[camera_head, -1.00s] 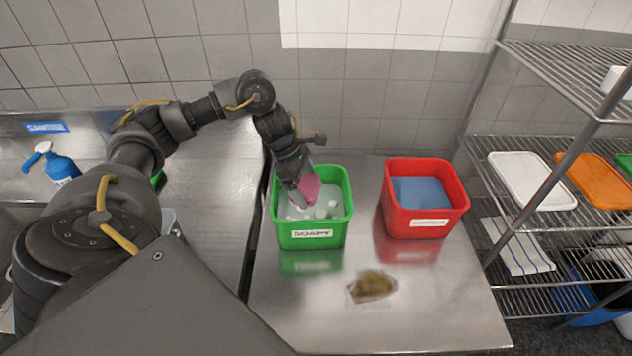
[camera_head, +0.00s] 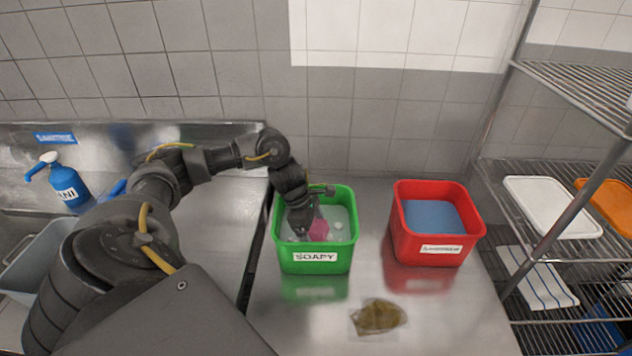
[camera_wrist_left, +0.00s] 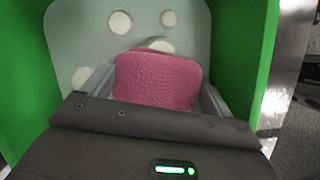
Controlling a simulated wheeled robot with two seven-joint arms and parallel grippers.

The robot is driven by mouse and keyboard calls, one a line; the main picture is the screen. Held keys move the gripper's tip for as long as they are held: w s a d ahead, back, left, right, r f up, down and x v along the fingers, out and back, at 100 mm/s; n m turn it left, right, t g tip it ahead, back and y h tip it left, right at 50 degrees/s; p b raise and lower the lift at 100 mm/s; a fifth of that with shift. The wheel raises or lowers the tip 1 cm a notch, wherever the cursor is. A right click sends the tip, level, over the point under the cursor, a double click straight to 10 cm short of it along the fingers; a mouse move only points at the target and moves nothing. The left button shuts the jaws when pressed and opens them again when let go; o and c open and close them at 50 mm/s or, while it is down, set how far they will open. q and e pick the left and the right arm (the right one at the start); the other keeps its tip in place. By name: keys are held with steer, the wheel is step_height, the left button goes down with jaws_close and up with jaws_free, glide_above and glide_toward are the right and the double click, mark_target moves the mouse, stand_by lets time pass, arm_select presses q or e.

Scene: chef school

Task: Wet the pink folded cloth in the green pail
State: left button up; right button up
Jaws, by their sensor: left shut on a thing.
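The green pail (camera_head: 316,268) is labelled SOAPY and stands on the steel table. It holds pale water with white suds, and its walls also show in the left wrist view (camera_wrist_left: 238,50). My left gripper (camera_head: 304,232) reaches down inside the pail. It is shut on the pink folded cloth (camera_head: 319,230), which sits between the fingers in the left wrist view (camera_wrist_left: 157,80). The cloth is down at the soapy water; how much of it is under the surface I cannot tell. My right gripper is not in view.
A red pail (camera_head: 428,252) with blue liquid stands right of the green pail. A wire shelf (camera_head: 560,170) with trays is at right.

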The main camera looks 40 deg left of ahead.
arm_select(q)
steer(key=shift+f, duration=0.15)
steer(key=shift+f+b, duration=1.4)
steer(key=shift+f, duration=1.45)
steer(key=shift+f+b, duration=0.5)
steer(key=shift+b, duration=0.1)
steer(key=shift+s+f+b, duration=0.15)
steer(key=shift+s+b, duration=0.05)
steer(key=shift+b, duration=0.15)
stand_by(0.6)
step_height(320, 180, up, 2)
steer(key=shift+w+r+p, duration=0.1)
steer(key=shift+w+p, duration=0.05)
steer(key=shift+p, duration=0.5)
steer(key=shift+r+p, duration=1.25)
steer(key=shift+r, duration=1.3)
